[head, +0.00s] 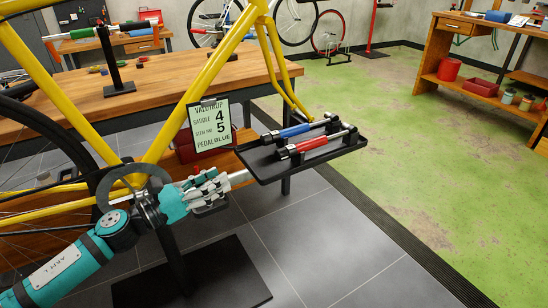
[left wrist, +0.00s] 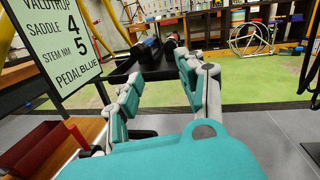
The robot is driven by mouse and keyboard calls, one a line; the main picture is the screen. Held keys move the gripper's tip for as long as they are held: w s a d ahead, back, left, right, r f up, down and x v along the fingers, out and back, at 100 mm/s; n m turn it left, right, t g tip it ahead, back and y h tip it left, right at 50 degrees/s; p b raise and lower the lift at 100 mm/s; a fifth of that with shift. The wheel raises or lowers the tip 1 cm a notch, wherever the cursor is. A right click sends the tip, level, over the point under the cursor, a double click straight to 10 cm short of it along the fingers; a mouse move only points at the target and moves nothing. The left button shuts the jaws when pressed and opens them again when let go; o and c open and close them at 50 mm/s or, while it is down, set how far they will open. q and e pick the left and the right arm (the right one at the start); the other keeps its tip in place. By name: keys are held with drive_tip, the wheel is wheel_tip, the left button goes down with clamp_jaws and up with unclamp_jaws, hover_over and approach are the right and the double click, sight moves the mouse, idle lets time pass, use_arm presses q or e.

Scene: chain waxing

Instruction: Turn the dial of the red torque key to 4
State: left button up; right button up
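The red torque key (head: 310,145) lies on a black tray (head: 268,178) in the head view, in front of the blue torque key (head: 292,132). Its dial is too small to read. My left gripper (head: 228,182) is left of the tray and apart from the keys. In the left wrist view, its two fingers (left wrist: 158,78) stand apart with nothing between them. The tray and the dark ends of the keys show beyond the fingers there; the red key's dial cannot be made out. My right gripper is in neither view.
A card (head: 210,126) reading saddle 4, stem 5, pedal blue hangs near the yellow bike frame (head: 205,75). My left arm passes close to the frame. A wooden workbench (head: 150,90) stands behind. The green floor (head: 400,150) right of the tray is clear.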

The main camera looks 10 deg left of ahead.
use_arm(q)
drive_tip(key=a+m+g, duration=0.1)
drive_tip(key=m+g, duration=0.1)
drive_tip(key=m, duration=0.2)
drive_tip(key=h+p, duration=0.1)
approach(277, 156)
drive_tip(key=shift+m+g, duration=0.3)
drive_tip(key=shift+m, duration=0.1)
drive_tip(key=x, duration=0.7)
drive_tip(key=shift+w+d+r, duration=0.25)
drive_tip(key=shift+r, duration=0.1)
drive_tip(key=shift+w+d, duration=0.45)
drive_tip(key=shift+d, duration=0.1)
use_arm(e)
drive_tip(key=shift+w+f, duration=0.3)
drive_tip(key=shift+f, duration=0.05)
use_arm(q)
drive_tip(key=shift+c, duration=0.4)
clamp_jaws()
